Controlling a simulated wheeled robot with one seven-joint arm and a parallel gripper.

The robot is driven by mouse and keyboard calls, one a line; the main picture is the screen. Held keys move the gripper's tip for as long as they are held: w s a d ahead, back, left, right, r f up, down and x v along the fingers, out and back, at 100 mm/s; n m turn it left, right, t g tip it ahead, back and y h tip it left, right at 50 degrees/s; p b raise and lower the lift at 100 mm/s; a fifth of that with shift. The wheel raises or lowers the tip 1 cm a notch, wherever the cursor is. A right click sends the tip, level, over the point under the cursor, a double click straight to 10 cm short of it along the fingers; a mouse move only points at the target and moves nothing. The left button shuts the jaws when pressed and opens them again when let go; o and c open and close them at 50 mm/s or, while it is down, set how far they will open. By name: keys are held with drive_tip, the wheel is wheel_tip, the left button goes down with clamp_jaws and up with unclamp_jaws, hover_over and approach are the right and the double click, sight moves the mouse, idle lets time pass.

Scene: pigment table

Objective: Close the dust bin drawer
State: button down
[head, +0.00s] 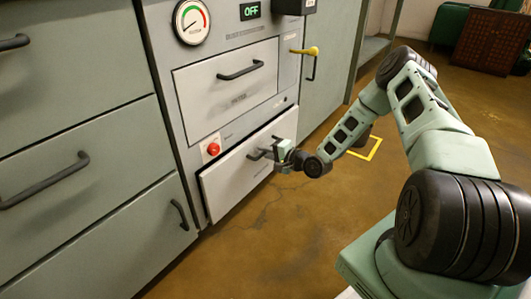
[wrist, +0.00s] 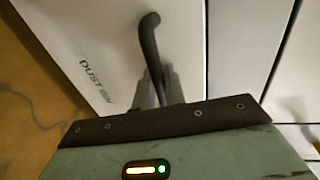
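The dust bin drawer (head: 235,178) is the pale lower drawer of the grey cabinet in the head view. Its front appears to stand slightly proud of the cabinet, with a dark gap along its left edge. In the wrist view its front (wrist: 105,40) carries the words DUST BIN. Its dark bar handle (wrist: 150,40) runs down between the grey fingers of my gripper (wrist: 158,88). The fingers lie close on both sides of the handle and appear shut on it. In the head view my gripper (head: 280,150) is at the handle, hiding part of it.
Above the drawer are a red button (head: 213,149), another closed-looking drawer (head: 228,85) and a gauge (head: 192,22). A yellow lever (head: 305,51) sticks out at the upper right. Grey drawers with dark handles (head: 45,180) stand left. The brown floor (head: 290,235) before the cabinet is clear.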

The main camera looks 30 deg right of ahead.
drive_tip(key=shift+r+x, duration=0.15)
drive_tip(key=shift+x, duration=0.6)
drive_tip(key=shift+r+x, duration=0.15)
drive_tip(key=shift+x, duration=0.6)
drive_tip(key=shift+r, duration=0.1)
drive_tip(key=c, duration=1.8)
unclamp_jaws()
drive_tip(key=shift+w, duration=0.1)
drive_tip(key=p+v, duration=0.7)
drive_tip(key=v, duration=1)
drive_tip(key=shift+s, duration=0.35)
drive_tip(key=shift+w, duration=0.1)
